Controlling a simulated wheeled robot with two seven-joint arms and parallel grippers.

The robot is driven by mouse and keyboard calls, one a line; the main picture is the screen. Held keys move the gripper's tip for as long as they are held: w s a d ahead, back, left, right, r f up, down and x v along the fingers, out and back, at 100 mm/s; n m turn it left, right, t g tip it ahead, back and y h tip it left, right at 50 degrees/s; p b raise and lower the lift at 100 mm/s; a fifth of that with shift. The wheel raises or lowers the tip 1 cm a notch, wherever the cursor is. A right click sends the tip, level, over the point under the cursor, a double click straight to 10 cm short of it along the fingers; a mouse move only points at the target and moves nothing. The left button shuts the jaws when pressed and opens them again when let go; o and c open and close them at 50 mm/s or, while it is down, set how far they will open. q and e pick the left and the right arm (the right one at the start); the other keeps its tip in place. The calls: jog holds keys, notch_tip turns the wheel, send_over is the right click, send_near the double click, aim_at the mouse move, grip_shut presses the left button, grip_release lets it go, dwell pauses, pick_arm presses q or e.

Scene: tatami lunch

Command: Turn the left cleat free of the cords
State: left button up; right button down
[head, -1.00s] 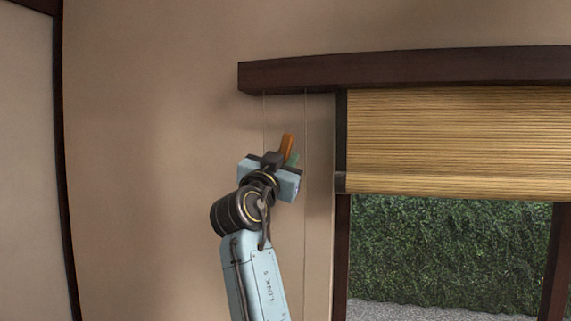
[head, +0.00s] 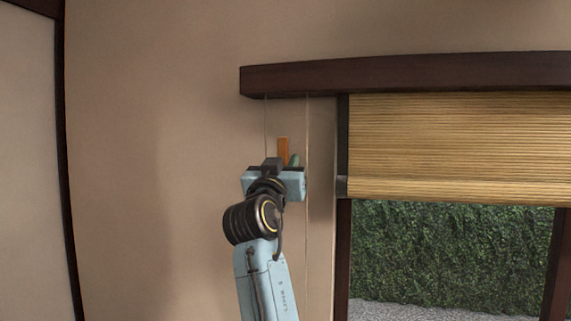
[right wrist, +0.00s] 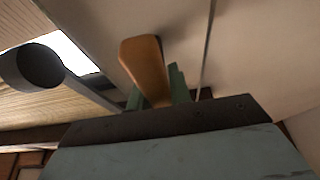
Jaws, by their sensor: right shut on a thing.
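The orange-brown wooden cleat (head: 283,150) stands nearly upright against the wall, left of the window. It also shows in the right wrist view (right wrist: 146,68), rising from between my green fingers. My right gripper (head: 288,163) is shut on it, and the gripper body hides its lower part. One thin cord (head: 266,122) hangs to the left of the cleat and another cord (head: 307,135) to its right. In the right wrist view one cord (right wrist: 209,45) runs beside the fingers. I cannot tell whether a cord touches the cleat. My left gripper is out of view.
A dark wooden beam (head: 400,76) runs above the cords. The bamboo blind (head: 450,145) is partly lowered over the window on the right. The wall (head: 160,150) left of my arm is clear. The blind's round bar end (right wrist: 30,68) appears near in the right wrist view.

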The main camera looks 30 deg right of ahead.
jog(key=c, duration=1.3)
grip_release()
jog(key=b+v, duration=0.3)
jog(key=v, duration=1)
jog(key=shift+s+a+f+b, duration=0.1)
jog(key=shift+f+b, duration=0.05)
jog(key=shift+b, duration=0.2)
